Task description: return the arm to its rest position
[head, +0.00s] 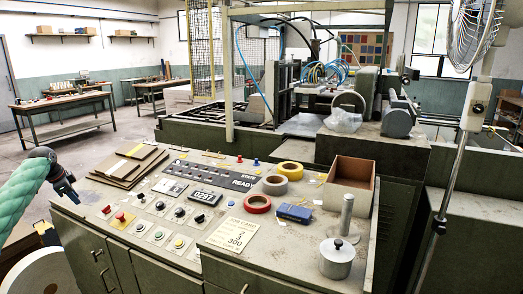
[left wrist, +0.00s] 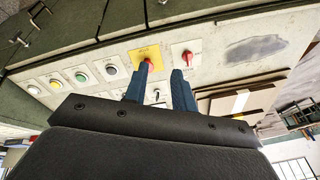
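My left gripper (head: 70,197) is at the left of the head view, at the end of my green-sleeved arm. My right gripper is in neither view.
On the console lie brown boards (head: 130,163), tape rolls (head: 257,204), a blue box (head: 295,213), an open cardboard box (head: 348,185) and a metal pot (head: 336,258). A fan on a pole (head: 450,170) stands at the right. Open floor (head: 60,160) lies behind my left gripper.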

